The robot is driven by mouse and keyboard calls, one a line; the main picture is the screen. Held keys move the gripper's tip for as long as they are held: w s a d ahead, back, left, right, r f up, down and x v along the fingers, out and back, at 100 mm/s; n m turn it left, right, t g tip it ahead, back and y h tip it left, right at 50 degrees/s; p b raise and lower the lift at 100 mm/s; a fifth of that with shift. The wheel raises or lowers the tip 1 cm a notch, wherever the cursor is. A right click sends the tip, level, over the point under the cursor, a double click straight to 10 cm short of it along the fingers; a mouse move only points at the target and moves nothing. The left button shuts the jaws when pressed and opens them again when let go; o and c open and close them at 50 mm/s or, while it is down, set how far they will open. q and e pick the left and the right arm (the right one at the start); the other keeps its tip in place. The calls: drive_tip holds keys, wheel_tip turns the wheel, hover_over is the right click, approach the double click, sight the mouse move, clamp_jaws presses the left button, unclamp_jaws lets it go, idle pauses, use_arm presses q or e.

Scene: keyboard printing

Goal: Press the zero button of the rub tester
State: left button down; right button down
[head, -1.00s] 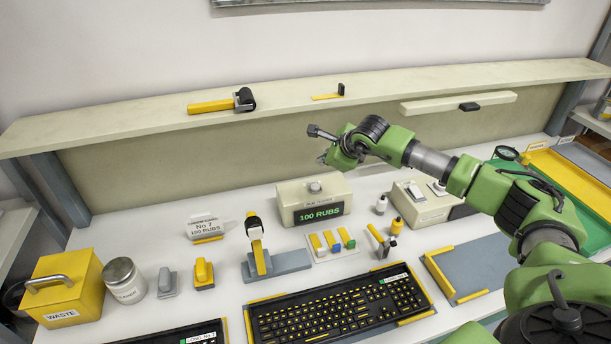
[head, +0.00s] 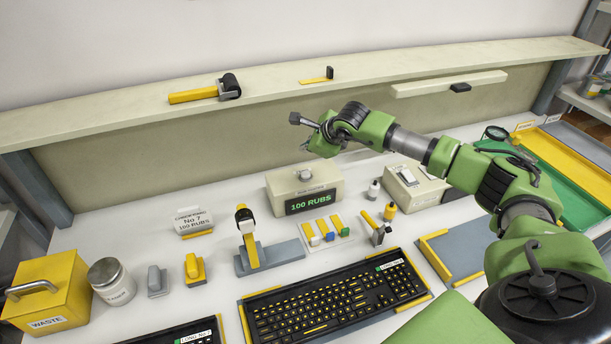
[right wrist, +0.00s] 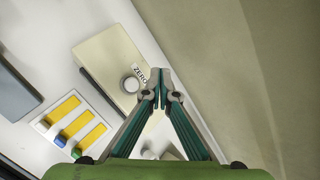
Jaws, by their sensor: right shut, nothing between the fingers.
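The rub tester (head: 305,192) is a cream box with a dark front display reading "100 RUBS" in green. It stands on the white bench, below the shelf. A round button (head: 304,175) sits on its top. In the right wrist view the grey round button (right wrist: 131,84) lies beside a "ZERO" label (right wrist: 139,74). My right gripper (head: 306,146) is above the tester, apart from the button in the head view. In the right wrist view its fingertips (right wrist: 160,75) are together and empty, just right of the button and label. My left gripper is not in view.
A pad with coloured pieces (head: 325,232) lies in front. A keyboard (head: 340,298) is nearer. The shelf (head: 270,103) runs behind, above the bench.

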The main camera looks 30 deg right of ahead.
sight(306, 175)
wheel_tip(306, 175, down, 6)
drive_tip(key=b, duration=0.3)
drive_tip(key=shift+r, duration=0.15)
drive_tip(key=shift+f+b, duration=0.4)
drive_tip(key=shift+b, duration=0.15)
idle(0.5)
drive_tip(key=shift+f+b, duration=0.4)
drive_tip(key=shift+b, duration=0.25)
